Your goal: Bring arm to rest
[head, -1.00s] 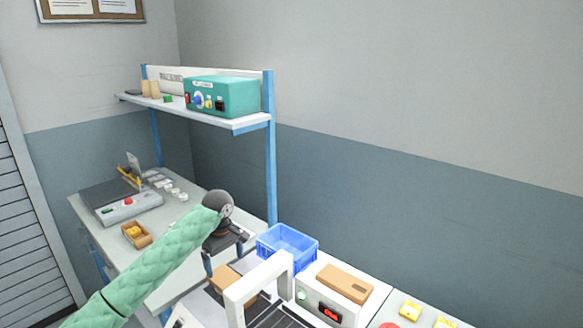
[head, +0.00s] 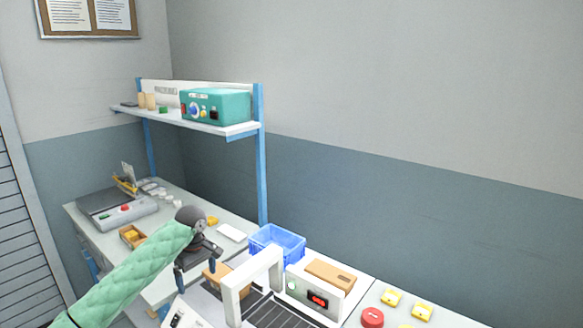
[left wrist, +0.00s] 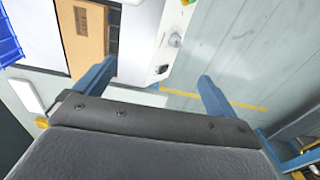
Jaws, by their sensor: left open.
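My left arm, in a green quilted sleeve (head: 130,283), comes in from the lower left in the head view. My left gripper (head: 197,268) is open, with its fingers pointing down over the front of the bench, left of the blue bin (head: 280,247). In the left wrist view the two blue fingers stand wide apart with nothing between them (left wrist: 156,72). They are above the floor and the edge of a white machine. My right arm and gripper are not in view.
A white arch (head: 233,295) stands over a dark roller track, beside a box-like unit with a cardboard piece (head: 330,274) on top. A brown carton (head: 214,275) lies close to my gripper. A shelf with a teal box (head: 222,106) stands behind. A red button (head: 372,317) is at lower right.

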